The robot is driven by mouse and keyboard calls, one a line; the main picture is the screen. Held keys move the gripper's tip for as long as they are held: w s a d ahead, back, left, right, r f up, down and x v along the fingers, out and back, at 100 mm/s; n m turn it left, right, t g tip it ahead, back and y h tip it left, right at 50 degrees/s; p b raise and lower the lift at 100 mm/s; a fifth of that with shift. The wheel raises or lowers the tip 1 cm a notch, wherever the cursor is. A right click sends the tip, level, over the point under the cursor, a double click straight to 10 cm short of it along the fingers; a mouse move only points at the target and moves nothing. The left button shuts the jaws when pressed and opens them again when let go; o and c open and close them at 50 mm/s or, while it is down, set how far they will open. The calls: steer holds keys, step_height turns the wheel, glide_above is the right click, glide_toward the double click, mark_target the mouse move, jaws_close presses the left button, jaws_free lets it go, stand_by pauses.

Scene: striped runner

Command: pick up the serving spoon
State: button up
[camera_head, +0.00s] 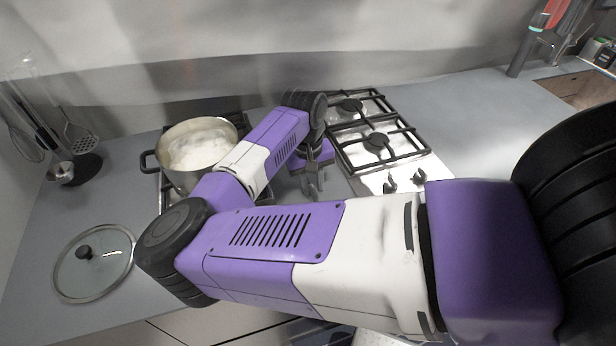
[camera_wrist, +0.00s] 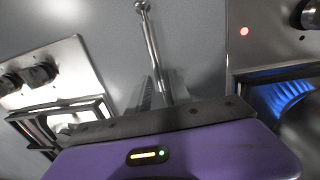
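The serving spoon shows in the wrist view as a thin metal handle (camera_wrist: 152,40) with a rounded end at the top; its bowl is not visible. My gripper (camera_wrist: 163,88) has its fingers on either side of the handle, with a narrow gap by the left finger, so it looks open around it. The handle's lower part passes between the fingers and out of sight behind the gripper body. In the head view my gripper (camera_head: 312,184) points down at the grey counter between the pot and the gas hob. The spoon cannot be made out clearly there.
A pot (camera_head: 190,170) with pale contents stands left of my gripper, partly behind my arm. The gas hob (camera_head: 385,150) is to the right. A glass lid (camera_head: 95,262) lies at the front left, and utensils (camera_head: 65,150) stand at the far left. The right-hand counter is mostly clear.

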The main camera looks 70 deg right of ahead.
steer(key=shift+f, duration=0.5)
jaws_close()
step_height(320, 180, up, 20)
steer(key=b, duration=0.4)
steer(key=shift+c, duration=1.9)
jaws_free()
jaws_close()
